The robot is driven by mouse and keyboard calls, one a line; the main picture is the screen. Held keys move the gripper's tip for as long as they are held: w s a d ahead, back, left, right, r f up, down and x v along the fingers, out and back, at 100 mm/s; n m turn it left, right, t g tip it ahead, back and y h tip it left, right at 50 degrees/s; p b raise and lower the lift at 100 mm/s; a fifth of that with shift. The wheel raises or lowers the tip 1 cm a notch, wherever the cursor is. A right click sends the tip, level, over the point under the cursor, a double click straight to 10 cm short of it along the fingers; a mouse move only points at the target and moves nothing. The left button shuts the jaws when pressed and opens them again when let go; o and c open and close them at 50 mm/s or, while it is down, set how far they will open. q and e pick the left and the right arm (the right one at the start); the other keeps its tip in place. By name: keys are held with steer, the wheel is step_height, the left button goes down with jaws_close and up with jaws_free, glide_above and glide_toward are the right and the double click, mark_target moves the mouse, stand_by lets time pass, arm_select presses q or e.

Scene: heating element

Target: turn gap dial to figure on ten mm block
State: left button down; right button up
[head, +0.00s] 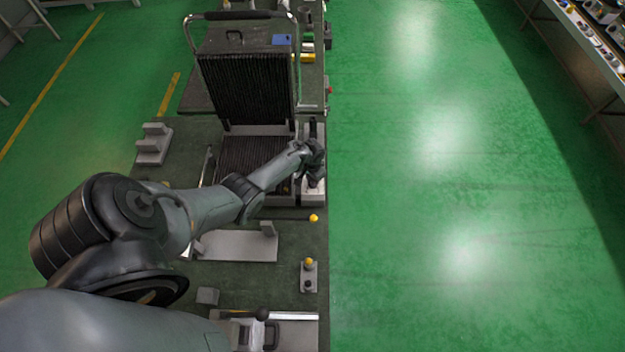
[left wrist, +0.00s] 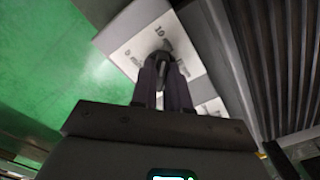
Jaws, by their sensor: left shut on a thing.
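The gap dial (left wrist: 162,58) is a dark knob on a white label plate (left wrist: 140,28) in the left wrist view. Printed figures surround it; one reads like 10 and another like 6 mm, and the rest is partly hidden. My left gripper (left wrist: 164,72) is shut on the dial, its two dark fingers at the knob's sides. In the head view my left gripper (head: 316,160) is over the right side of the ribbed machine, above the pale plate (head: 313,187). The dial's pointer direction cannot be told. I cannot identify a ten mm block. My right gripper is not in view.
The machine's black ribbed lid (head: 247,88) stands open behind the lower ribbed plate (head: 250,152). A grey bracket (head: 154,144) is at left. A yellow knob (head: 313,218) and a small yellow-topped stand (head: 308,278) are nearer. Green floor at right is clear.

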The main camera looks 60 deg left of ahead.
arm_select(q)
steer(key=c, duration=1.1)
jaws_free()
steer(key=shift+r+p, duration=0.35)
steer(key=shift+r, duration=0.3)
step_height(320, 180, up, 8)
steer(key=shift+f+p, duration=0.15)
steer(key=shift+p, duration=0.95)
steer(key=shift+r, duration=0.9)
